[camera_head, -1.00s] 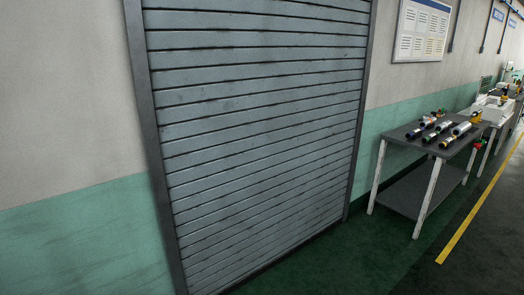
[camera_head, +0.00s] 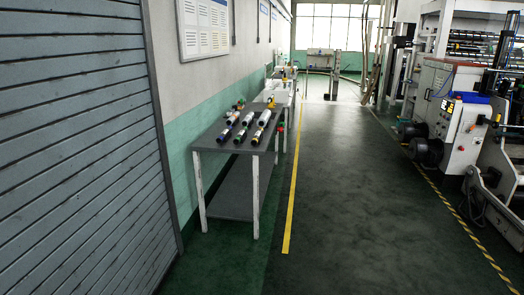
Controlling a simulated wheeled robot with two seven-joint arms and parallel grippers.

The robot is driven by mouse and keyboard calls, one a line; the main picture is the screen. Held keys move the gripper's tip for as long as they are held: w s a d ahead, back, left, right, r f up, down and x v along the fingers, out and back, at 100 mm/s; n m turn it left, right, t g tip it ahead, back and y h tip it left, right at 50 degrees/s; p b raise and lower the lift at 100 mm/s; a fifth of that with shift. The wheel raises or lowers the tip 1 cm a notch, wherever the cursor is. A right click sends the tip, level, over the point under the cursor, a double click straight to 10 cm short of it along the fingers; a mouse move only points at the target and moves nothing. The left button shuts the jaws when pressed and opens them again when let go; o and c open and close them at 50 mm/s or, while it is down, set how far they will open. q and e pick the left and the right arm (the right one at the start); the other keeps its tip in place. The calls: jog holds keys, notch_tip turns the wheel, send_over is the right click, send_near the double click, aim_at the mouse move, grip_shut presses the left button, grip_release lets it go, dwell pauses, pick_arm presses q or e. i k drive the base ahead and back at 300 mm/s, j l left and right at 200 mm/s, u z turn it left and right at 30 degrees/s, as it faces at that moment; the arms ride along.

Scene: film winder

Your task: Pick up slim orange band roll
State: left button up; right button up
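Several band rolls (camera_head: 247,119) lie on a grey table (camera_head: 212,139) left of the picture's middle, some distance ahead. They are small here, with dark, silver and yellow parts. One roll at the table's front (camera_head: 257,136) shows a yellow end. I cannot tell which of them is the slim orange band roll. Neither of my grippers is in view.
A grey roller shutter (camera_head: 75,140) fills the left side. More tables stand along the wall behind the first. A yellow floor line (camera_head: 292,190) runs beside them. The dark floor (camera_head: 350,200) in the middle is clear. A large machine (camera_head: 450,110) stands at the right.

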aim_at(233, 118)
jog(key=i+l, duration=0.1)
jog(key=i, duration=0.7)
jog(key=i+l+z, duration=0.1)
jog(key=i, duration=0.75)
jog(key=i+u, duration=0.3)
jog(key=i, duration=1.4)
jog(key=i+z, duration=0.15)
jog(key=i, duration=0.3)
